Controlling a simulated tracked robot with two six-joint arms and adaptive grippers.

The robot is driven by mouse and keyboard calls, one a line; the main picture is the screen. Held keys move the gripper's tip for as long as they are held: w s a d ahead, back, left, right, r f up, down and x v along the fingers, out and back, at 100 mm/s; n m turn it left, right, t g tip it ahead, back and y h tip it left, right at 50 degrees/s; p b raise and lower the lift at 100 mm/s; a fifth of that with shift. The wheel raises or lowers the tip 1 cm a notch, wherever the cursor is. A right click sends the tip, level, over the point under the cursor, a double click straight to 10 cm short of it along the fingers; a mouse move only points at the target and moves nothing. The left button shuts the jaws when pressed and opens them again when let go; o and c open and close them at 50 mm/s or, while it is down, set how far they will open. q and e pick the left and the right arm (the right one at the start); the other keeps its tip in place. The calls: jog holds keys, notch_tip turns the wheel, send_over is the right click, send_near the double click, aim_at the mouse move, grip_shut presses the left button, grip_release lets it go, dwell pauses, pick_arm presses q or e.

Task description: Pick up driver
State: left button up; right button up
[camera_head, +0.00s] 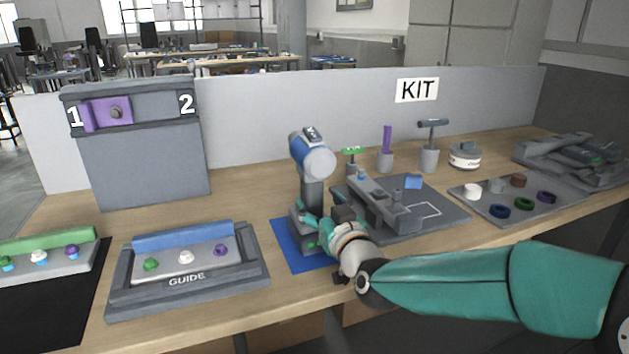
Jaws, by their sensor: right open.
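The driver (316,162) stands upright on a blue mat (290,257) near the middle of the bench. It has a rounded blue and light-grey head, a grey handle and a wide grey foot. My right gripper (308,229) comes in from the right, low at the driver's foot. Its teal fingertips are open and lie on or right beside the foot, below the handle. I cannot tell whether they touch it. The gripper's body hides part of the foot and the mat. My left gripper is not in view.
A grey fixture plate (443,226) lies right of the driver, with upright tools behind it, including a T-handled one (430,143). A tray with coloured rings (545,214) is farther right. The GUIDE tray (190,291) is at left. A grey panel (150,160) stands behind it.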

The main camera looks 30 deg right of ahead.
jog(key=x, duration=0.4)
jog(key=shift+w+a+r, duration=0.1)
jog(key=shift+w+a, duration=0.1)
jog(key=shift+w, duration=0.05)
jog(key=shift+c, duration=0.2)
grip_shut()
jog(key=shift+r, duration=0.2)
